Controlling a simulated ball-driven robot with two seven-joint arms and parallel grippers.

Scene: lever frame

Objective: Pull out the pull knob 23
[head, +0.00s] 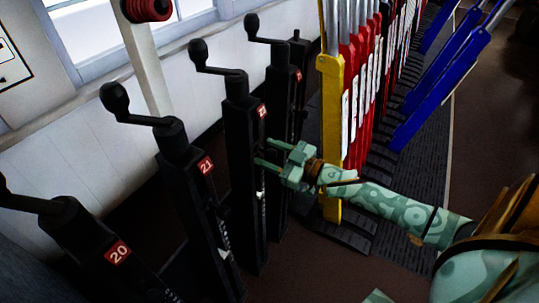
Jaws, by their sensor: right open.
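Black posts with crank handles stand in a row, bearing red number plates. The nearest plates read 20 (118,252) and 21 (206,166). The plate on the third post (262,111) and the one on the fourth post (298,76) are too small to read surely. I cannot make out pull knob 23; it may be hidden by my gripper or the posts. My right gripper (264,152) is open, its two fingers pointing left beside the third and fourth posts. I cannot tell whether they touch either post. My left gripper is not in view.
A yellow lever (330,105) stands close to my right gripper, with several red levers (358,100) behind it. Blue levers (440,80) lean out at the right. A white panelled wall (70,165) and window run behind the posts.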

